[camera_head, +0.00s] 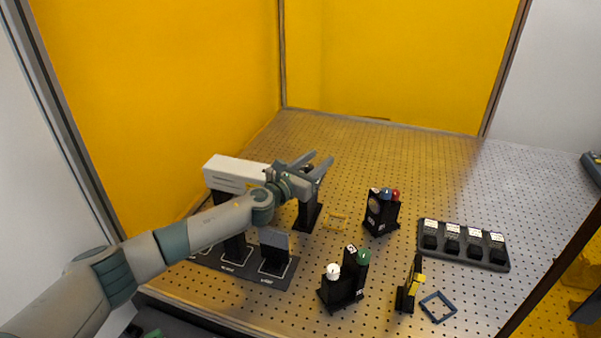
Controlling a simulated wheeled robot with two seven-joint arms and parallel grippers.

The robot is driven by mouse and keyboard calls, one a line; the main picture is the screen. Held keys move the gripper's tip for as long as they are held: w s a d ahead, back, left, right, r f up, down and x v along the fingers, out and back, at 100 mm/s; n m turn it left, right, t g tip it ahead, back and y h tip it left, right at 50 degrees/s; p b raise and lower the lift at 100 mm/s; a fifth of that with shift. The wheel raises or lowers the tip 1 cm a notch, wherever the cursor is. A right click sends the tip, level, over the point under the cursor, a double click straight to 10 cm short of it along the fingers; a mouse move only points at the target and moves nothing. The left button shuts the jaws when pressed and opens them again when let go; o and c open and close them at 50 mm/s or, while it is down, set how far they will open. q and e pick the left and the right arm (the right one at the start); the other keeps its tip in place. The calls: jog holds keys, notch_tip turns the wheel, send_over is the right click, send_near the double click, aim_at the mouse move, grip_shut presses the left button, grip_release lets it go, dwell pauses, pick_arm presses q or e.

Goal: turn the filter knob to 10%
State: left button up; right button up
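My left gripper (317,160) reaches in from the left, with its two fingers apart and nothing seen between them. It is above a black post mount (307,216), whose upper part it partly hides. No 10% marking can be read, and I cannot tell which part is the filter knob. A black mount (381,217) right of the gripper carries a blue knob (386,194) and a red knob (395,195). A nearer black mount (342,288) carries a white knob (333,271) and a green knob (364,257). My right gripper is not in view.
A white box-shaped unit (235,173) stands behind my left arm. A dark tray (463,263) with several slots lies at right. A black mount with a yellow part (416,280) and a blue frame (438,307) are at front. The perforated table (400,150) is clear toward the back.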

pick_arm(q)
jog(key=b+v, duration=0.3)
jog(key=v, duration=1.4)
